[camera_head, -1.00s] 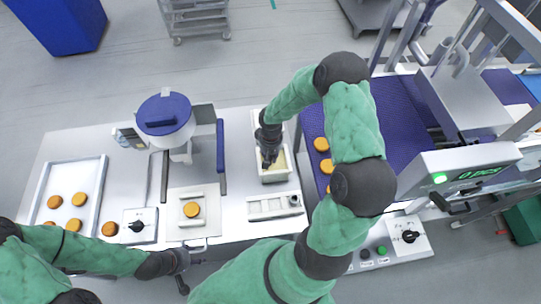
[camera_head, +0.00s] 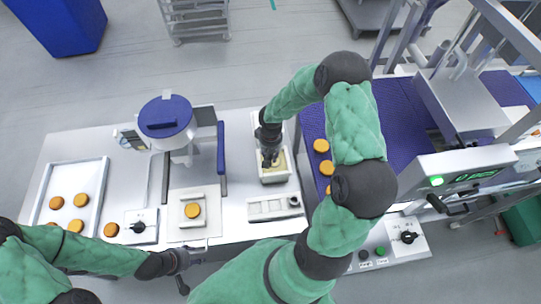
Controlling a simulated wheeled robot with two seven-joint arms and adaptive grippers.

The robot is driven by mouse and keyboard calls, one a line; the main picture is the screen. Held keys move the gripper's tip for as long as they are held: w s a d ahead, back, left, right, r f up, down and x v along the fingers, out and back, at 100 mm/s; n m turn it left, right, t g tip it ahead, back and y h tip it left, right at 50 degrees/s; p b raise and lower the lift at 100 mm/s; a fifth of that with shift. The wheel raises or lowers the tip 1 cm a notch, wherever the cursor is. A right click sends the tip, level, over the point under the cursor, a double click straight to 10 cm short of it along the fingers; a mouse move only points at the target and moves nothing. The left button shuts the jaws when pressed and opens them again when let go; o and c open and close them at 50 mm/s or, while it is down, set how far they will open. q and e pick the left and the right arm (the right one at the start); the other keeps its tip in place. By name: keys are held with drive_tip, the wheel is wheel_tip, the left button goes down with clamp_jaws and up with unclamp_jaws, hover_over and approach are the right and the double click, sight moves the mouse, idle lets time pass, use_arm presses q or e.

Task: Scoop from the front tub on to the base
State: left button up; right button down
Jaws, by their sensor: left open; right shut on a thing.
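The front tub (camera_head: 275,177) is a white rectangular container with tan filling, standing on the bench right of centre. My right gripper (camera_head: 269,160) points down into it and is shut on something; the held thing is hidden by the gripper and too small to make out. An orange-brown round base (camera_head: 192,211) lies on a pale square plate (camera_head: 186,233) left of the tub. My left gripper (camera_head: 184,272) is open and empty at the bench's front edge, below the plate.
A tray (camera_head: 46,185) with several rounds is at the left. A blue-topped depositor (camera_head: 166,117) stands behind the plate. A white slotted holder (camera_head: 270,207) lies in front of the tub. A blue conveyor (camera_head: 393,110) with rounds is at the right.

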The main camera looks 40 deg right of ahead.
drive_tip(key=shift+r+p, duration=2.15)
drive_tip(key=shift+r, duration=1.4)
use_arm(q)
wheel_tip(320, 180, up, 4)
drive_tip(key=shift+r, duration=0.25)
